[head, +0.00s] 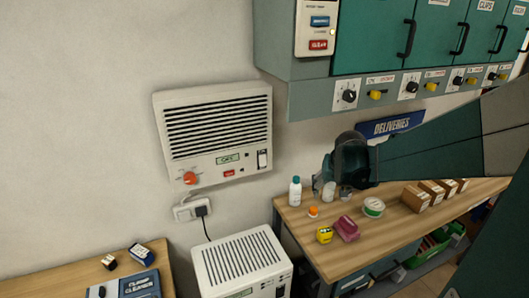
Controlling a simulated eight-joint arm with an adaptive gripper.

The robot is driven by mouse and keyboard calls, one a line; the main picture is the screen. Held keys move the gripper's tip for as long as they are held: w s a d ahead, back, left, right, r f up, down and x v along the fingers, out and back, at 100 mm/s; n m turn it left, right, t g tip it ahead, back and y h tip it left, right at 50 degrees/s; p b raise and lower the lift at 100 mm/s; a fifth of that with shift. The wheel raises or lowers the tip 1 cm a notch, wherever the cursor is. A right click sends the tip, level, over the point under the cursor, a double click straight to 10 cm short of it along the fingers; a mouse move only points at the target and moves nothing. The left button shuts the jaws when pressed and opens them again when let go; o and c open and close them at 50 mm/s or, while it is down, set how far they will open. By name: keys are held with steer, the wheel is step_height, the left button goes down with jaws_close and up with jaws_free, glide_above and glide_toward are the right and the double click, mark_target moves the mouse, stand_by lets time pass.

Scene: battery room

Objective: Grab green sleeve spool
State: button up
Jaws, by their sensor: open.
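A round white spool with a green band (373,207) lies on the wooden bench at the right in the head view; I take it to be the green sleeve spool. My gripper (335,187) hangs over the back of the bench, to the left of and behind the spool in the picture. It is open and apart from the spool. Its fingers are dark and small, and greyish shapes at their tips are hard to make out.
The bench (305,245) also holds a white bottle (295,193), an orange-topped item (313,212), a yellow item (324,235), a crimson box (347,228) and several brown boxes (416,199). Teal cabinets (375,35) hang above. A white unit (242,262) stands left of the bench.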

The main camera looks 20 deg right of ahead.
steer(key=d+f+m+g+p, duration=0.1)
steer(key=d+f+m+p, duration=0.3)
steer(key=d, duration=1.1)
glide_above(375, 203)
steer(key=s+a, duration=0.2)
steer(key=shift+n+g+h, duration=0.3)
steer(key=shift+n, duration=0.1)
step_height(375, 203, down, 6)
steer(key=shift+s+a+f, duration=0.1)
steer(key=shift+f, duration=0.05)
steer(key=shift+f, duration=0.1)
steer(key=shift+x, duration=1.15)
steer(key=shift+f, duration=0.15)
steer(key=shift+x, duration=2.5)
steer(key=c, duration=0.7)
